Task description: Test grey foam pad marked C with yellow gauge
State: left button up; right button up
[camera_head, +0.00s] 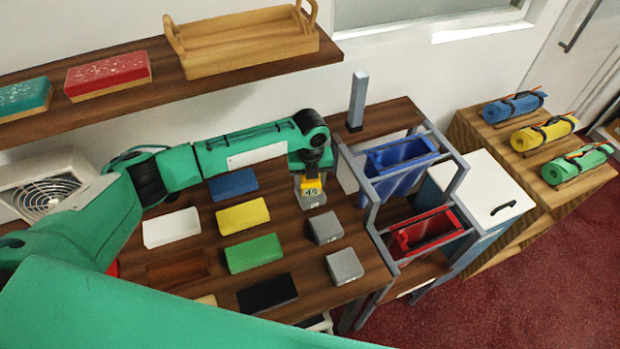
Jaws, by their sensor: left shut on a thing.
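My left gripper (312,174) points down over the right part of the counter, shut on the small yellow gauge (312,187). The gauge is right over the rearmost grey foam pad (311,201); I cannot tell whether it touches the pad. Two more grey pads lie nearer the front, a middle one (324,228) and a front one (345,266). Small marks show on the pads, but the letters are too small to read, so I cannot tell which is C. My right gripper is out of view.
Blue (233,184), yellow (243,216), green (253,253), black (267,293), white (171,228) and brown (178,268) blocks lie left of the pads. A grey post (357,100) stands behind. Blue (401,170) and red (430,232) bins hang right. A wall shelf (130,97) is above.

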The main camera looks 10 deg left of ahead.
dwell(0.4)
pick_arm(q)
notch_tip(320, 180, up, 7)
jog(key=p, duration=0.6)
dwell(1.3)
